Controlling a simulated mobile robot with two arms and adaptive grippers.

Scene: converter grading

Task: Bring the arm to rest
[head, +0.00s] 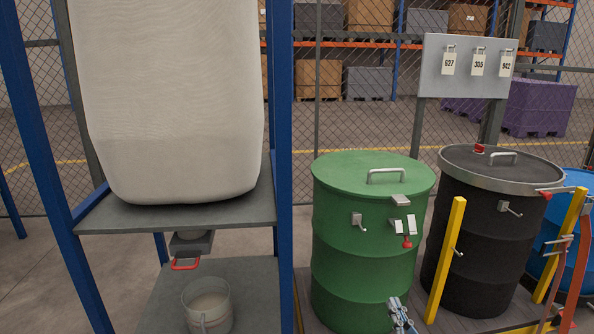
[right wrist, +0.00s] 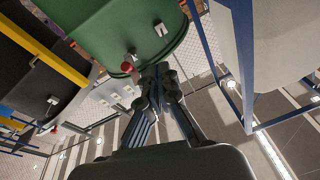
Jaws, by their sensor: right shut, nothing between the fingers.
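My right gripper (head: 401,312) shows at the bottom edge of the head view, in front of the lower part of the green drum (head: 348,240). Its fingers are together with nothing between them. In the right wrist view the closed gripper (right wrist: 157,78) points toward the green drum (right wrist: 125,35); I cannot tell how wide the gap to it is. Most of my right arm is out of the head view. My left gripper is not in view.
A black drum (head: 470,235) stands right of the green one, with yellow posts (head: 446,260) in front. At left, a blue frame (head: 285,150) holds a big pale bag (head: 170,100) above a bucket (head: 208,303). A tag board (head: 465,85) stands behind.

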